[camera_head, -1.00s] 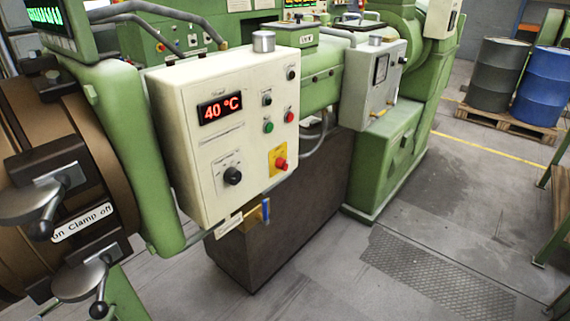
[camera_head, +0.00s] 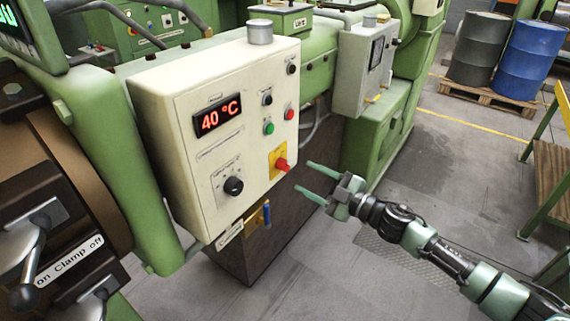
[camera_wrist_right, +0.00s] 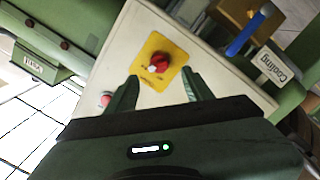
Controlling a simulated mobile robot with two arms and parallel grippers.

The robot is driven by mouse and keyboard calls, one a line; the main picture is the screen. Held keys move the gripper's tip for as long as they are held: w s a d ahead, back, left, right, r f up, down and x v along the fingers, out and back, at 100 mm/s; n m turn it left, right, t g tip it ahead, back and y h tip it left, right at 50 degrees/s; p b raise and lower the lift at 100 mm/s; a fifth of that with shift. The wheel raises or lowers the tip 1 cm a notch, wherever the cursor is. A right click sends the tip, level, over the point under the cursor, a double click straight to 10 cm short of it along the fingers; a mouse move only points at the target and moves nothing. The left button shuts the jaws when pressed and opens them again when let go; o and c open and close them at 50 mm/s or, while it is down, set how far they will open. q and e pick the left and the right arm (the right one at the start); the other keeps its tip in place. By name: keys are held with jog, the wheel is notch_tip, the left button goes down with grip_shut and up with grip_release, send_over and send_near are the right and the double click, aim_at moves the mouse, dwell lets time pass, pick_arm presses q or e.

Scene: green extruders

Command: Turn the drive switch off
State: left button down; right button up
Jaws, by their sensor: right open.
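A cream control box (camera_head: 175,110) hangs on the green machine. Low on its front is a red rotary switch (camera_head: 282,164) on a yellow plate (camera_head: 274,158), probably the drive switch; its lettering is too small to read. My right gripper (camera_head: 303,175) is open and empty, just right of the red switch, its green fingers pointing toward the box. In the right wrist view, the red switch (camera_wrist_right: 157,62) lies just beyond the gap between my fingertips (camera_wrist_right: 160,76), apart from them. The left gripper is not in view.
The box also has a black knob (camera_head: 233,186), a green button (camera_head: 268,128), a red button (camera_head: 289,114) and a "40 °C" display (camera_head: 217,117). A blue-handled valve (camera_head: 267,215) sits below it. Drums on a pallet (camera_head: 490,95) stand behind.

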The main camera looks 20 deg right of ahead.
aim_at(289, 168)
jog(key=p+x, duration=0.1)
jog(key=x, duration=0.6)
jog(key=shift+p, duration=0.4)
jog(key=shift+d, duration=0.1)
jog(key=shift+f, duration=0.1)
grip_shut()
